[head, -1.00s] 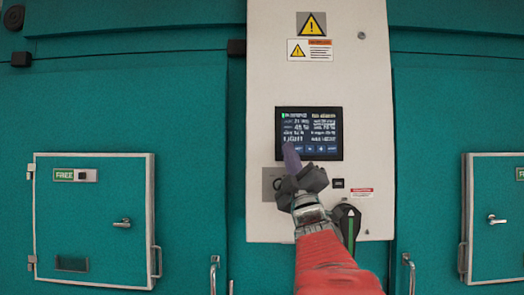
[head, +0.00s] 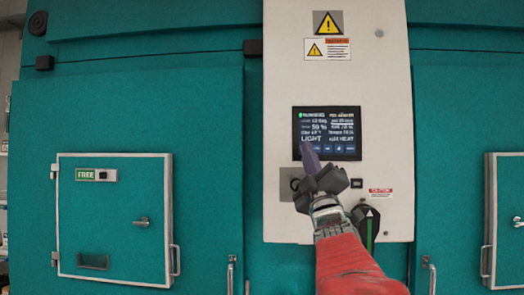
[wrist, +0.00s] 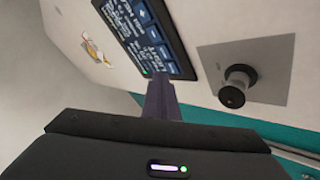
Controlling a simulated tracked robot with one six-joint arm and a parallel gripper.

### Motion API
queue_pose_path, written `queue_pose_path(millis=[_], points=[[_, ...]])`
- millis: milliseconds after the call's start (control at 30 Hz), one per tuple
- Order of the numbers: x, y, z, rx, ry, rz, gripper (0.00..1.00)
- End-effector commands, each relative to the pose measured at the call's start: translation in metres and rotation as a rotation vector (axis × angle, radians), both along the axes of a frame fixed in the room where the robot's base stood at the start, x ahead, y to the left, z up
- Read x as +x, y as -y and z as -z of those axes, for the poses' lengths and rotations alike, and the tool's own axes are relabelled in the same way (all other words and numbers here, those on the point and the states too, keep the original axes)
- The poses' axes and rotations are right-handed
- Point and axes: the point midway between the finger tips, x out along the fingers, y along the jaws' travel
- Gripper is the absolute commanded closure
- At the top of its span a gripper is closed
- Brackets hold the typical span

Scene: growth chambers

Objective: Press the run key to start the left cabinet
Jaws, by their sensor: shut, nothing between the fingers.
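The control screen (head: 346,137) is a dark display with white text on the white panel between the cabinets. A green mark shows at its top left, and a row of blue keys runs along its lower edge. My gripper (head: 308,150) is shut and empty, its purple fingers at the screen's lower left corner. They cover the leftmost key there, so I cannot read it or tell if they touch. In the wrist view the shut fingers (wrist: 161,97) reach the screen (wrist: 140,30) at its key row. The left cabinet (head: 150,110) is teal.
A black knob (wrist: 236,88) on a grey plate sits just below the screen. A black rotary switch (head: 369,222) with a green-lined handle is lower right. A small hatch (head: 115,205) marked FREE is on the left cabinet.

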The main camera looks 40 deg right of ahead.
Motion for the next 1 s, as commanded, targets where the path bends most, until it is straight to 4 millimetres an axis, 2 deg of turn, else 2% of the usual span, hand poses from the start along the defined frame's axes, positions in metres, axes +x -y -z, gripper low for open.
queue_pose_path(millis=[267, 1000], points=[[-0.003, -0.004, 0.0, 0.0, 0.0, 0.0, 1.0], [-0.033, -0.038, 0.0, 0.0, 0.0, 0.0, 1.0]])
